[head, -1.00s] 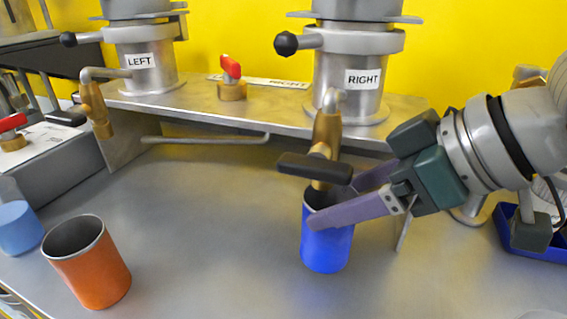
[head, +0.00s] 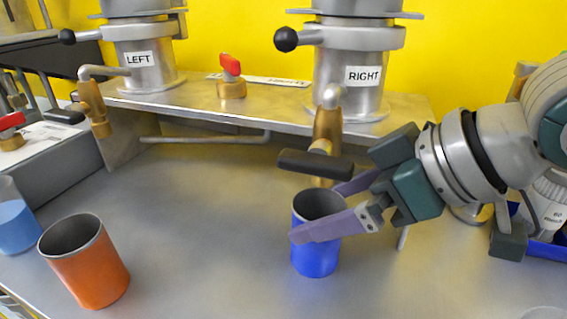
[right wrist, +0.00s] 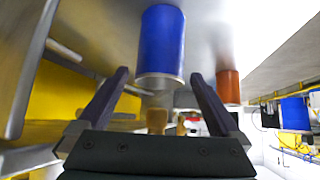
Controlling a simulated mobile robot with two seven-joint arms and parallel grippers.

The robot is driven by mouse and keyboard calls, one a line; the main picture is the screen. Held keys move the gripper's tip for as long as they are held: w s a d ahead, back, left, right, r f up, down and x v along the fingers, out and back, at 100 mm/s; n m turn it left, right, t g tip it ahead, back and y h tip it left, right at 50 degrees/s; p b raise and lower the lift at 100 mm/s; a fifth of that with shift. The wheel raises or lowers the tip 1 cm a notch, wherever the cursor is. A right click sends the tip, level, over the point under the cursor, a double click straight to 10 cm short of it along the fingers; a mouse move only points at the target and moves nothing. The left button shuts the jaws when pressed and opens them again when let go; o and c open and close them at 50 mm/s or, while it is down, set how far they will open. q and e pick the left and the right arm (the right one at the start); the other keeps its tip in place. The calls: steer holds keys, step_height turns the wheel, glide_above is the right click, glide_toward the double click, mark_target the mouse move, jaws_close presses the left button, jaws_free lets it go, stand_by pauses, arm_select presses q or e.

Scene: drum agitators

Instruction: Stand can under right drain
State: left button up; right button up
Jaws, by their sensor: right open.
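The blue can (head: 316,255) stands upright on the grey bench, open end up. The right drain (head: 327,130) is a brass spout with a black handle below the drum marked RIGHT. Its lower end shows just behind the can's back rim, so the can looks slightly in front of it. My right gripper (head: 317,212) is open, coming from the right, with one purple finger in front of the can and the other behind. In the right wrist view the blue can (right wrist: 161,42) appears beyond and between the spread fingers (right wrist: 158,85). My left gripper is not in view.
An orange can (head: 92,275) stands at the front left, beside a beaker of blue liquid (head: 16,228). The left drain (head: 94,105) hangs under the LEFT drum. A blue tray (head: 545,250) lies at the right. The bench between the cans is clear.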

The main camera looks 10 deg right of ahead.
steer(key=shift+r, duration=0.1)
steer(key=shift+s+d+r, duration=0.15)
steer(key=shift+r, duration=0.15)
steer(key=p+v, duration=0.3)
steer(key=v, duration=0.8)
steer(key=shift+s, duration=0.15)
steer(key=shift+d+r, duration=0.1)
steer(key=shift+c, duration=0.2)
stand_by(0.3)
